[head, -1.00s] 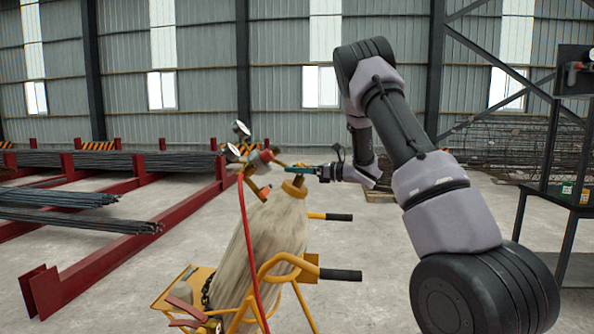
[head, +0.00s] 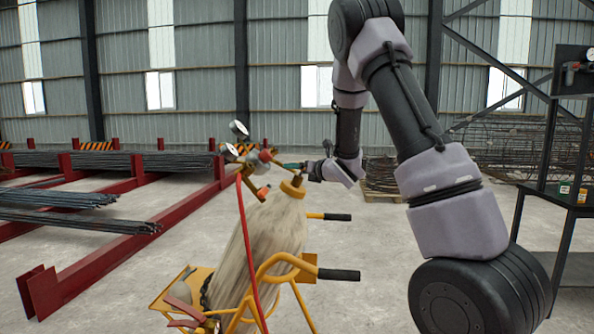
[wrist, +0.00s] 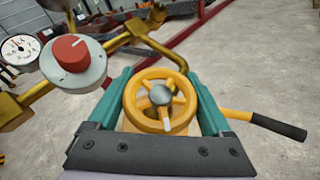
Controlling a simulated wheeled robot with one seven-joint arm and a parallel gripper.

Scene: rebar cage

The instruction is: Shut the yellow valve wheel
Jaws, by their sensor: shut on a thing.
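The yellow valve wheel (wrist: 161,101) is spoked with a grey hub and fills the space between my green fingers in the wrist view. My gripper (wrist: 160,85) is shut on the wheel, one finger along each side of its rim. In the head view my gripper (head: 290,166) reaches in from the right at the top of a tilted, worn gas cylinder (head: 272,235). The wheel itself is hard to make out there. A grey regulator with a red knob (wrist: 70,52) sits up and left of the wheel in the wrist view.
A yellow cart (head: 275,265) with black-gripped handles (head: 338,275) carries the cylinder. A red hose (head: 249,240) hangs down its left side. Two gauges stand by the regulator, one being the white dial (wrist: 20,50). Red racks with rebar (head: 80,218) lie left. A dark shelf (head: 570,185) stands right.

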